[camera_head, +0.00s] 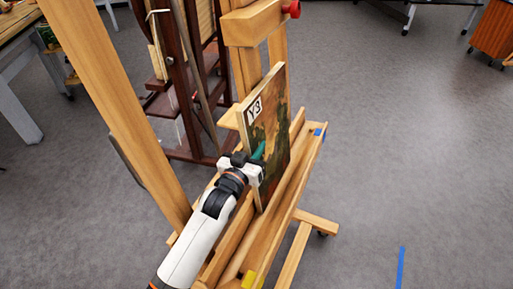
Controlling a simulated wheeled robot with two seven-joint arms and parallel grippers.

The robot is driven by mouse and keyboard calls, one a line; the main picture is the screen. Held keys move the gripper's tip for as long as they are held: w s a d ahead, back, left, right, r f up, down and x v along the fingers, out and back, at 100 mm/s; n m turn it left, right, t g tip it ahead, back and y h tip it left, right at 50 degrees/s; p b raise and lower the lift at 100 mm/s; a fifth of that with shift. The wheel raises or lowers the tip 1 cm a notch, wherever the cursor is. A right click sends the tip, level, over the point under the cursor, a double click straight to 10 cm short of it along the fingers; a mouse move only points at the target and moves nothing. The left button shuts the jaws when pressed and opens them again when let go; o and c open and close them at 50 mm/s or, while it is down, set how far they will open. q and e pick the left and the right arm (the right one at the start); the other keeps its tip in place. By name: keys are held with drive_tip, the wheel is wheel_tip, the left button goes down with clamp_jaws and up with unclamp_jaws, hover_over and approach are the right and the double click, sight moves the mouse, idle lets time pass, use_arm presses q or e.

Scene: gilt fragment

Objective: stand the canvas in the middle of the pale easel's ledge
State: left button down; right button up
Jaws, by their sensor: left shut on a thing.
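The canvas (272,134) is a thin upright panel with a dark green and brown painted face and a pale side edge with a "Y3" label. My left gripper (254,163) is shut on its near edge, low down. The pale easel (254,24) is light wood, and its ledge (272,232) runs from the bottom of the view toward the upper right. The canvas stands over the ledge's middle stretch, its lower edge down by the ledge; I cannot tell whether it touches. The gripper hides part of the near edge. My right gripper is not in view.
Blue tape (318,132) marks the ledge's far end and yellow tape (248,280) its near end. A pale wooden post (115,110) rises at left. A dark easel (190,85) stands behind. Open grey floor lies to the right, with a blue tape strip (400,268).

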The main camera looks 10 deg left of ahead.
use_arm(q)
drive_tip(key=c, duration=1.3)
unclamp_jaws()
drive_tip(key=shift+r, duration=0.15)
drive_tip(key=shift+o, duration=0.2)
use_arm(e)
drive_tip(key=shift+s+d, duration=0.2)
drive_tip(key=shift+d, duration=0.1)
use_arm(q)
drive_tip(key=shift+s+f, duration=0.15)
drive_tip(key=shift+f, duration=0.05)
drive_tip(key=b+v, duration=0.2)
drive_tip(key=v, duration=0.9)
drive_tip(key=shift+s+a+b, duration=0.2)
drive_tip(key=shift+s+b, duration=0.1)
drive_tip(key=shift+s, duration=0.1)
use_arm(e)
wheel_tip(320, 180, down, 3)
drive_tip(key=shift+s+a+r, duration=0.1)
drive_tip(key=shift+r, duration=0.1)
use_arm(q)
drive_tip(key=shift+r, duration=0.1)
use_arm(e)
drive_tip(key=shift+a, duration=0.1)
